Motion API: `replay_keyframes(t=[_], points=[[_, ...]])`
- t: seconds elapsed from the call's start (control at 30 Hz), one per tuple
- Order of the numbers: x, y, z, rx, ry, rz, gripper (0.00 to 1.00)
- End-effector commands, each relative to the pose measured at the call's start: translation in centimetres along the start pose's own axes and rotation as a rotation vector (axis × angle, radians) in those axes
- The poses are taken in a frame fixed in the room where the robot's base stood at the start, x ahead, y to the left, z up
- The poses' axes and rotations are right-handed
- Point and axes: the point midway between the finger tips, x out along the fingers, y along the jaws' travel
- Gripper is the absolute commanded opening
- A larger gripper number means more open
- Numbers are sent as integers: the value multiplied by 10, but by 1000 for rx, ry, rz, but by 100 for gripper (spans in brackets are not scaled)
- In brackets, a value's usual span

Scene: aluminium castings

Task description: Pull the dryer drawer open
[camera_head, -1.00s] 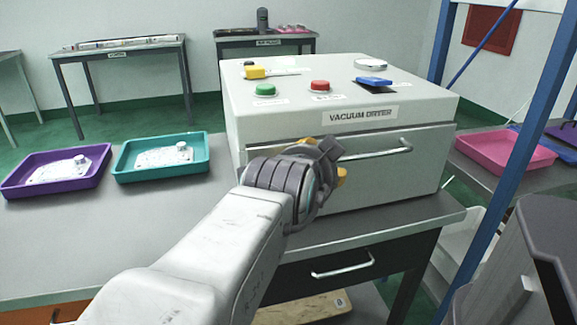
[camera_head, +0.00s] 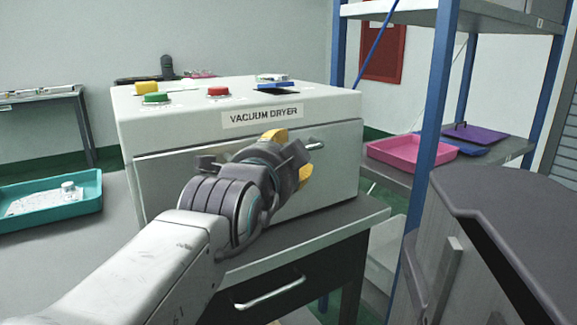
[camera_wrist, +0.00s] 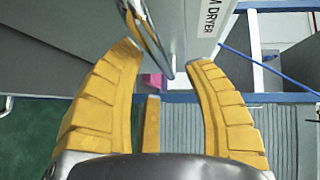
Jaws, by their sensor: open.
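The vacuum dryer (camera_head: 240,122) is a white box on a grey bench, with its name label on the front. Its drawer front (camera_head: 165,180) looks closed. The drawer's metal bar handle (camera_head: 316,146) is mostly hidden behind my gripper in the head view, with its right end showing. My gripper (camera_head: 290,158) is in front of the drawer. In the wrist view its yellow fingers (camera_wrist: 165,60) are spread apart, and the handle (camera_wrist: 150,38) lies ahead of and partly between the fingertips. I cannot tell whether they touch it.
A lower bench drawer with its own handle (camera_head: 270,292) is below the dryer. A teal tray (camera_head: 50,205) sits on the bench at left. A blue-framed shelf (camera_head: 436,110) with a pink tray (camera_head: 410,152) stands at right. Green, red and yellow buttons are on the dryer's top.

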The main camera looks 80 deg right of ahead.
Motion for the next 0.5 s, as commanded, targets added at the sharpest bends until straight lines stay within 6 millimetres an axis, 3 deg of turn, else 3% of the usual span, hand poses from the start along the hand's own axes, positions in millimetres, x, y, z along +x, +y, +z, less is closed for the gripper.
replay_keyframes(t=[0.23,0.5], points=[[25,1,0,-1,-1,2,47],[35,0,0,-1,-1,0,47]])
